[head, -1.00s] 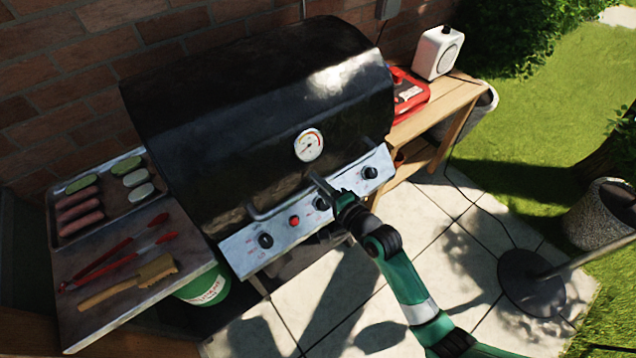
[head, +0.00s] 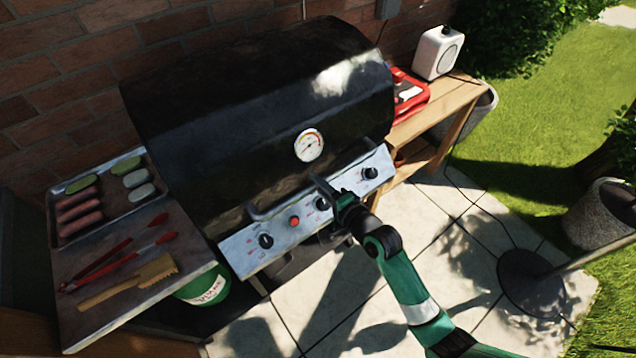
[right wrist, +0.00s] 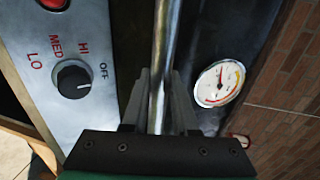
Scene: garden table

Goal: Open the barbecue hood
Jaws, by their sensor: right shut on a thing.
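The black barbecue hood (head: 250,100) is down over the grill, with a round thermometer (head: 309,145) on its front. A metal bar handle (head: 285,205) runs along the hood's lower front edge. My right gripper (head: 336,195) is at the right part of the handle, above the control panel. In the right wrist view the fingers (right wrist: 160,105) are shut on the handle bar (right wrist: 162,60), one on each side of it. The thermometer (right wrist: 219,83) shows to the right there. My left gripper is not in view.
The control panel (head: 245,258) with knobs lies just below the handle. A side shelf (head: 120,285) at left holds tongs, a brush and a food tray (head: 143,203). A wooden bench (head: 440,115) with a red case stands at right. A brick wall (head: 60,60) is behind the hood.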

